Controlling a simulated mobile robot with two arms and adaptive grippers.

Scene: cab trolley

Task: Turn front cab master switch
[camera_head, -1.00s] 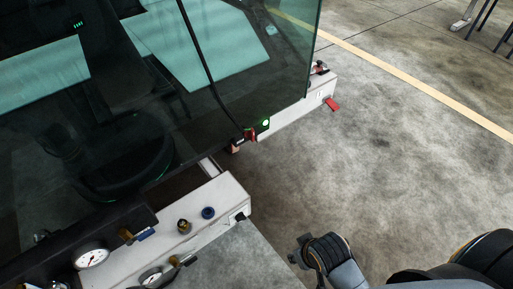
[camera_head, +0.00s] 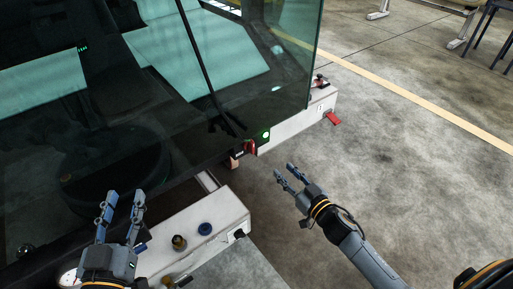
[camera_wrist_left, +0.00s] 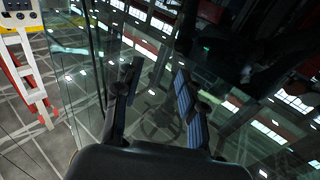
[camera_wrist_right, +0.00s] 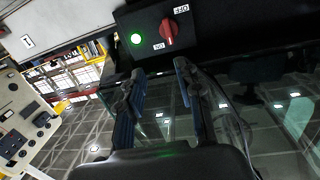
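The red master switch knob (camera_wrist_right: 169,30) is on a black panel with ON and OFF labels, beside a lit green lamp (camera_wrist_right: 136,39). In the head view, the red knob (camera_head: 250,147) and the green lamp (camera_head: 265,135) sit at the cab's lower front corner. My right gripper (camera_head: 286,178) is open and empty, to the right of and below the knob, apart from it. In the right wrist view, its fingers (camera_wrist_right: 160,78) point toward the panel. My left gripper (camera_head: 122,203) is open and empty in front of the cab glass, with its fingers also in the left wrist view (camera_wrist_left: 155,75).
The cab windscreen (camera_head: 170,100) fills the left. A white beam (camera_head: 200,225) with blue and brass fittings lies beside my left gripper. Another white beam with a red handle (camera_head: 333,118) extends past the panel.

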